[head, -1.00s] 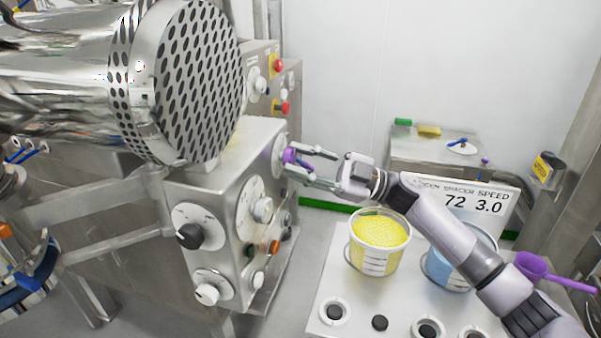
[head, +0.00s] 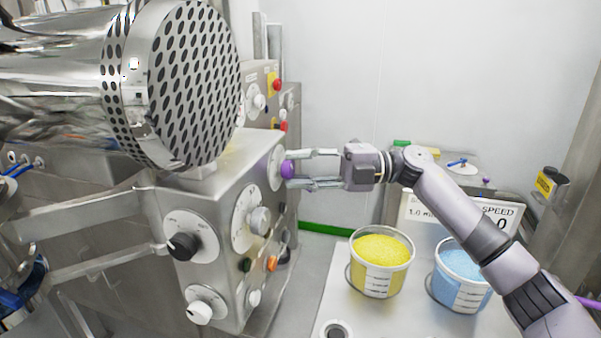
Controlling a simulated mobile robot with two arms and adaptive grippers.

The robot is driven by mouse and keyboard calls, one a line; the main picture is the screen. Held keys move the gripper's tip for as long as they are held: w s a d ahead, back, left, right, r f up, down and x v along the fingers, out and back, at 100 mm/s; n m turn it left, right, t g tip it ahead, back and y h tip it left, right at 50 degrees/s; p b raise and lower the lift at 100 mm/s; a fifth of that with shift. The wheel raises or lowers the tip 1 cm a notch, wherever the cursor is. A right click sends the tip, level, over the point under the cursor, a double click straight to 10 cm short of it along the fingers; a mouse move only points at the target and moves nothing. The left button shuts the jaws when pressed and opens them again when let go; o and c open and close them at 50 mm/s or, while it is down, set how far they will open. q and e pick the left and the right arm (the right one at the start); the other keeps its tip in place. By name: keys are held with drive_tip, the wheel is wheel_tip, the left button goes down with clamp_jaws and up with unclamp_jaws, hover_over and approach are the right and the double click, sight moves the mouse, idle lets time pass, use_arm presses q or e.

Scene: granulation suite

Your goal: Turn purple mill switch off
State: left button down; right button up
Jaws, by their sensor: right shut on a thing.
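The purple mill switch (head: 287,169) is a knob on a round pale dial plate (head: 274,167), high on the right side of the steel mill housing (head: 205,205). My right gripper (head: 292,170) reaches in from the right and its two fingers are shut on the purple knob, one above and one below. The knob's pointer and the dial markings are too small to read. My left gripper is not in view.
Black (head: 183,245), grey (head: 259,220) and white (head: 200,311) knobs sit on the same housing. A perforated steel drum (head: 192,85) hangs above it. Buckets of yellow (head: 381,262) and blue (head: 462,274) granules stand on the bench at lower right.

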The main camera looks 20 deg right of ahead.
drive_tip(key=shift+n, duration=0.6)
drive_tip(key=o, duration=1.1)
drive_tip(key=shift+o, duration=0.2)
drive_tip(key=shift+d, duration=0.35)
drive_tip(key=v, duration=1.1)
drive_tip(key=shift+d+r, duration=0.15)
drive_tip(key=shift+r, duration=0.1)
